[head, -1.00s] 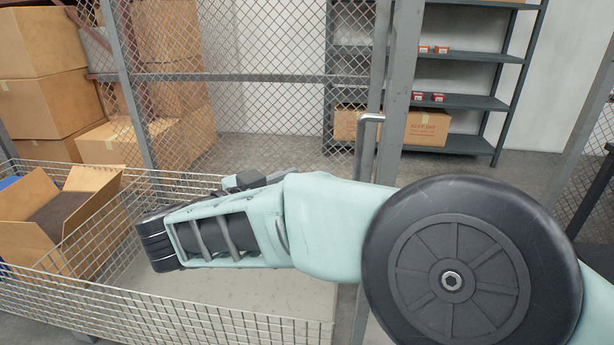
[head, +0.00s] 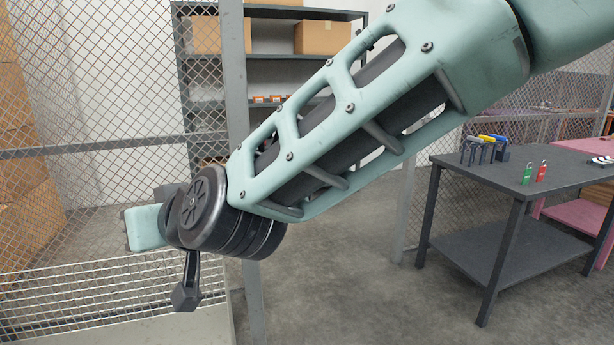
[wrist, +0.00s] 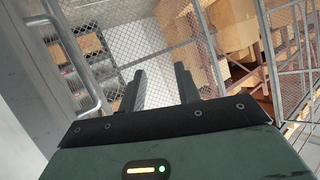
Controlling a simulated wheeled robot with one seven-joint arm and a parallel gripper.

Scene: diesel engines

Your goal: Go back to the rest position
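My gripper (wrist: 158,88) shows in the wrist view with its two dark fingers apart and nothing between them. It points toward a wire-mesh fence and cardboard boxes. In the head view my teal arm crosses from the upper right down to the left, bent at a dark round joint. The parts beyond that joint are near the mesh fence (head: 90,100), and the fingers cannot be made out there.
A grey fence post (head: 236,90) stands behind my arm. A wire basket (head: 90,285) is at lower left. A dark table (head: 540,168) holds padlocks (head: 528,173) and yellow- and blue-handled tools (head: 486,148) at right. Shelves (head: 270,55) stand behind. Floor before the table is clear.

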